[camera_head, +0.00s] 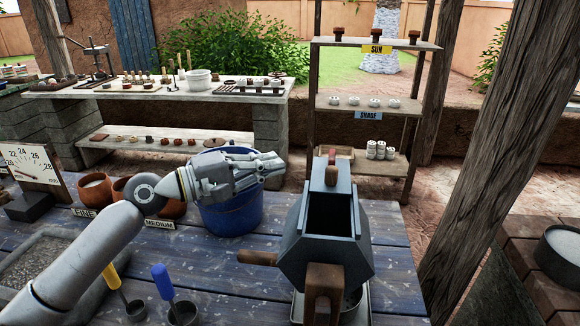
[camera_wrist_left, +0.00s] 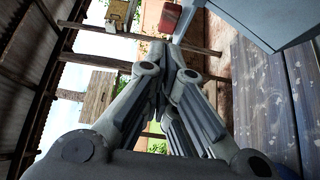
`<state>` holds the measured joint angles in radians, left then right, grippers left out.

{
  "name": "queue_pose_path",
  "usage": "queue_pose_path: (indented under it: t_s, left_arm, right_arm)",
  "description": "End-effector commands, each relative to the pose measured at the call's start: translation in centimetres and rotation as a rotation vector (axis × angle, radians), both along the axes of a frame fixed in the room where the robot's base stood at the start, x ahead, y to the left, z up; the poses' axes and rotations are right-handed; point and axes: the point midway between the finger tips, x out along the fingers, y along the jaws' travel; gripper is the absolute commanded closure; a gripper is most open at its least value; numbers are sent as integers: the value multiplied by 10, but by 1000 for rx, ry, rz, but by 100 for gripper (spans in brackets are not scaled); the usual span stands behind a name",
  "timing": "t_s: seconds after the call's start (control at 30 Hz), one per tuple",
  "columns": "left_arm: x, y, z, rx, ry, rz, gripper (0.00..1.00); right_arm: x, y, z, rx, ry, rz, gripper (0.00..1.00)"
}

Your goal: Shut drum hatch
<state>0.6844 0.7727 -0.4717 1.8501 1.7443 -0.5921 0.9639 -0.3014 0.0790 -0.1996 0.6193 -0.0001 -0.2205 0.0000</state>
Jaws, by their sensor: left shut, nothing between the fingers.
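The grey, many-sided drum (camera_head: 295,255) stands on the blue plank table, its dark rectangular opening facing up. Its hatch (camera_head: 323,185) appears raised at the far side of the opening, with a red-brown grip (camera_head: 332,157) at its top. In the left wrist view, a grey drum surface (camera_wrist_left: 235,25) and a red piece (camera_wrist_left: 171,18), probably the grip, show near the fingertips. My left gripper (camera_head: 277,166) is shut and empty, left of the hatch and apart from it, above the blue bucket. It also shows in the left wrist view (camera_wrist_left: 162,55). My right gripper is out of view.
A wooden crank handle (camera_head: 257,258) juts left from the drum. The blue bucket (camera_head: 232,215) stands below my left gripper. Yellow- and blue-handled scoops (camera_head: 163,280) stand at the front. A shelf rack (camera_head: 372,104) rises behind; a wooden post (camera_head: 485,150) stands right.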

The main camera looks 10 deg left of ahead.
Motion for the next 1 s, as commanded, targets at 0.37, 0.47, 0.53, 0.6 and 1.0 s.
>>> queue_pose_path:
  t_s: [0.37, 0.47, 0.53, 0.6, 1.0]
  left_arm:
    - [43, -65, 5, -2, -1, -2, 100]
    - [49, -78, 5, 3, -1, -2, 100]
    - [36, -79, 4, 6, -2, -1, 100]
    - [28, -81, 4, 4, -1, -2, 100]
    - [12, -85, 1, 1, -2, 0, 100]
  right_arm:
    - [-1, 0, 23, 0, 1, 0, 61]
    - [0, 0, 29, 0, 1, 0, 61]
    - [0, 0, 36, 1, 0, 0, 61]
    - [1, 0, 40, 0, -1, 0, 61]
    - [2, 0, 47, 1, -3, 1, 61]
